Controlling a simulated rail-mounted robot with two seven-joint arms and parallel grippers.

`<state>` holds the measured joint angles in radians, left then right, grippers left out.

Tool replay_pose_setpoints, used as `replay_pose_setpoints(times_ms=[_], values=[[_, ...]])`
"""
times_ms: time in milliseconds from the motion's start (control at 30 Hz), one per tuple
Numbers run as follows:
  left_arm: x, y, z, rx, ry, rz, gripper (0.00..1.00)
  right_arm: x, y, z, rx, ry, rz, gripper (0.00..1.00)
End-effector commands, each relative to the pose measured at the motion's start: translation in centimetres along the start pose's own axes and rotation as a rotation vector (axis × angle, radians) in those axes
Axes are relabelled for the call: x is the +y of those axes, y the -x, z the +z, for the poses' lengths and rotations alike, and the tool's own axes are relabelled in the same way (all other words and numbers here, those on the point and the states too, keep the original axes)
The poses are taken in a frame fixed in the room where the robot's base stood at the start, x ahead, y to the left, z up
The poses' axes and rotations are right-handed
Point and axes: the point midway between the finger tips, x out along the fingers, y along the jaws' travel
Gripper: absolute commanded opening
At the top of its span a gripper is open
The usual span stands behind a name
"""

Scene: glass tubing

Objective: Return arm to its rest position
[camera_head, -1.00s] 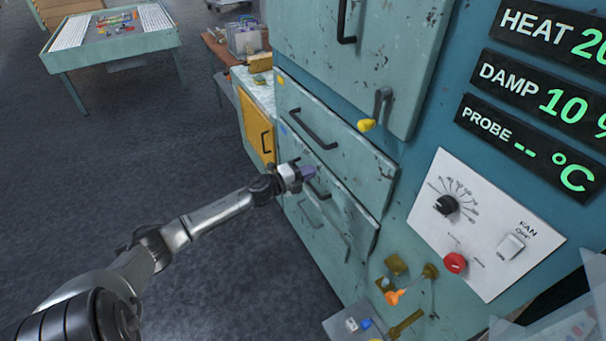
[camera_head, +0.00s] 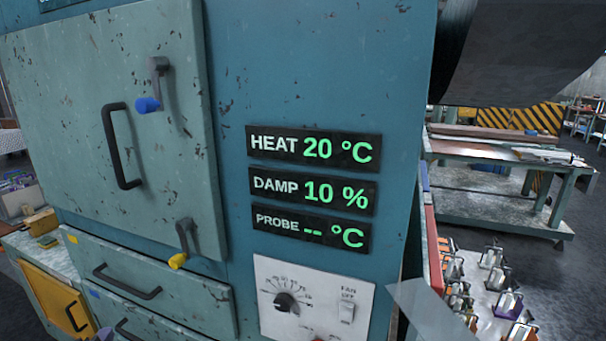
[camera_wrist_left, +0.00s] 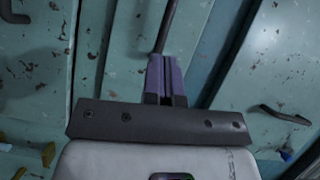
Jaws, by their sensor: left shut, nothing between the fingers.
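My left gripper (camera_head: 104,334) barely shows at the bottom left edge of the head view, in front of the teal cabinet's drawers. In the left wrist view its purple fingers (camera_wrist_left: 166,78) are shut together with nothing between them. They point toward a dark bar handle (camera_wrist_left: 167,24) on a worn teal front; I cannot tell whether they touch it. The rest of my left arm is out of the head view. My right gripper is not in view.
The teal cabinet (camera_head: 228,90) fills the middle, with a closed door (camera_head: 70,80), an upper drawer (camera_head: 185,303) and a dial panel (camera_head: 315,285). A yellow-fronted unit (camera_head: 45,290) stands at left. A workbench (camera_head: 500,205) stands at right, beyond several small racks (camera_head: 492,257).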

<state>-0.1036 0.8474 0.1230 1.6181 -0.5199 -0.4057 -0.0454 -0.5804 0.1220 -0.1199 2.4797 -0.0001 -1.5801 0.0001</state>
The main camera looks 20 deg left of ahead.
Motion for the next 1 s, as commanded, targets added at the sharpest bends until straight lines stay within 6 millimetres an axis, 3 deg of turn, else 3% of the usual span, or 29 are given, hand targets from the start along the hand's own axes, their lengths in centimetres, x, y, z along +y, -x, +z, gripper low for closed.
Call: replay_pose_setpoints(times_ms=[133,267,500,700,833,1000], values=[[-0.7,2.0,-0.4,-0.216,0.144,0.039,0.00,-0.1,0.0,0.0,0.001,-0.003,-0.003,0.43],[1.6,5.8,-3.1,-0.371,0.298,0.154,0.00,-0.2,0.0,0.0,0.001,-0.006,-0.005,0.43],[10.2,18.7,-11.3,-0.518,0.514,0.561,0.00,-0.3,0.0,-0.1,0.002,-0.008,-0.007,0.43],[13.9,28.9,-18.1,-0.462,0.650,0.838,0.00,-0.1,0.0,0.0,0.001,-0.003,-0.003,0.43],[15.2,34.0,-21.0,-0.434,0.736,0.950,0.00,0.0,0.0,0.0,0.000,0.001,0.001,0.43],[18.0,39.5,-22.5,-0.493,0.808,1.083,0.00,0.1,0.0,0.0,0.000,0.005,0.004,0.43]])
